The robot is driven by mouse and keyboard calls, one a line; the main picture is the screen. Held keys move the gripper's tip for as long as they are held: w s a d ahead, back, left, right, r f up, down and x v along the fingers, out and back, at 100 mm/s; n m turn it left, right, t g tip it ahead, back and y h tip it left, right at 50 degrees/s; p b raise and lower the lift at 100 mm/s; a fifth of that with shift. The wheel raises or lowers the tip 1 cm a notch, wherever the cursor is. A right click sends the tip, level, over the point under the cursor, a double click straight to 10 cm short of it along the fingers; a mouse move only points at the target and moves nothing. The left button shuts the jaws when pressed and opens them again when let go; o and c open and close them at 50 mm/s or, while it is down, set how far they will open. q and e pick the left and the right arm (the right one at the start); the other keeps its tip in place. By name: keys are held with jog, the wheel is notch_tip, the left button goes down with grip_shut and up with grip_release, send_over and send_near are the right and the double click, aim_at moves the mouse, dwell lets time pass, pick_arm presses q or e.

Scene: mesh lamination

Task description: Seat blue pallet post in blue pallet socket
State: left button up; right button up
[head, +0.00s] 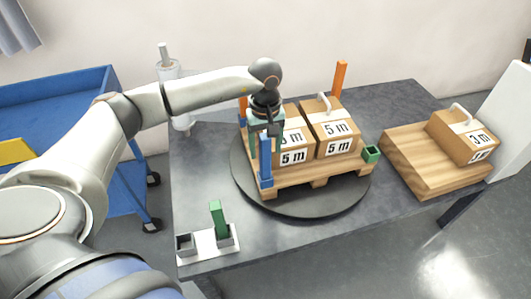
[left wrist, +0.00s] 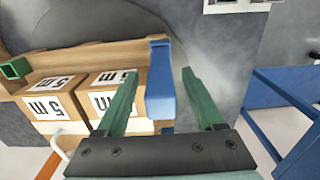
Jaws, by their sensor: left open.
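The blue post (head: 265,150) stands upright at the front left corner of the wooden pallet (head: 310,178). Its foot is in the blue socket (head: 266,182); how deep it sits I cannot tell. My left gripper (head: 266,147) points down over this corner with its fingers open, one on each side of the post. In the left wrist view the post (left wrist: 160,92) lies between the open green fingers (left wrist: 158,78), with gaps on both sides. My right gripper is not in view.
Boxes (head: 335,137) load the pallet on a dark turntable (head: 300,203). An orange post (head: 340,78) stands at the back right, and a green socket (head: 371,153) is empty at the front right. A wooden board (head: 415,172) carries another box.

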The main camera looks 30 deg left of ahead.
pick_arm(q)
notch_tip(320, 180, up, 10)
jog(key=shift+s+f+p, duration=0.1)
jog(key=shift+p, duration=0.45)
jog(key=shift+d+f, duration=0.1)
